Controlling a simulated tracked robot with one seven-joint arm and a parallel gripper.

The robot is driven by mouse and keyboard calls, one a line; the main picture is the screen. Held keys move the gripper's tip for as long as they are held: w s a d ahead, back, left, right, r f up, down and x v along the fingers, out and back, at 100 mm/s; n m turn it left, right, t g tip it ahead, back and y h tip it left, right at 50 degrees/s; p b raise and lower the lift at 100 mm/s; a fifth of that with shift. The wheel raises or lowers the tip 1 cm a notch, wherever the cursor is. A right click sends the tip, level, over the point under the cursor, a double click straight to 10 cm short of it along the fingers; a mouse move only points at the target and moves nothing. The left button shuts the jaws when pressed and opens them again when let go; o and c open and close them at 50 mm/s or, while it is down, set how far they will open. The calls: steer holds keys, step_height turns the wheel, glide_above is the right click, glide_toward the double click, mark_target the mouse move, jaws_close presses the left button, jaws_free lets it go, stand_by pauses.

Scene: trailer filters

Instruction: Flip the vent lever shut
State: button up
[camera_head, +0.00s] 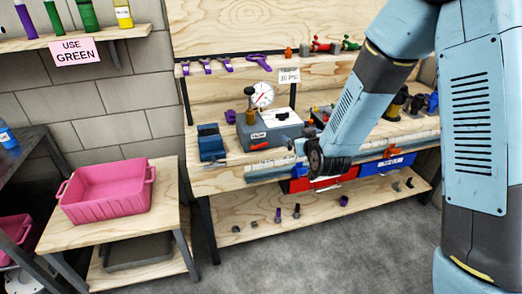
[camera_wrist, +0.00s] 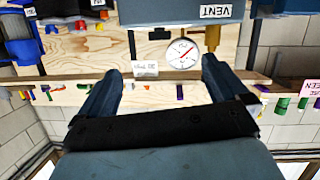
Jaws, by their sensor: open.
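The grey pump-like box (camera_head: 270,132) stands on the workbench with a round white gauge (camera_head: 262,95) behind it. A small red lever-like piece (camera_head: 260,146) shows low on its front; I cannot tell surely that it is the vent lever or how it is set. In the wrist view the box's edge bears a VENT label (camera_wrist: 222,11), with the gauge (camera_wrist: 183,53) below it. My gripper (camera_head: 299,148) is in front of the bench, just right of the box. In the wrist view my gripper (camera_wrist: 160,78) is open, with nothing between its fingers.
A blue item (camera_head: 211,143) stands left of the box. Red (camera_head: 322,184) and blue (camera_head: 388,166) bins hang under the bench front. A pink tub (camera_head: 107,190) sits on a side table. Tools and a 30 PSI sign (camera_head: 289,75) are above. Grey floor is clear in front.

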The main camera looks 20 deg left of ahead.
steer(key=s+a+f+n+y, duration=0.1)
steer(key=s+a+f, duration=0.1)
steer(key=a+f, duration=0.35)
steer(key=t+y, duration=0.2)
glide_toward(260, 146)
steer(key=shift+n, duration=0.4)
steer(key=x, duration=0.8)
steer(key=shift+a+f, duration=0.1)
steer(key=shift+c, duration=0.5)
steer(key=c, duration=1)
steer(key=shift+o, duration=0.2)
steer(key=shift+f+m, duration=0.25)
steer(key=shift+m, duration=0.95)
steer(key=o, duration=1.1)
steer(key=shift+c, duration=0.2)
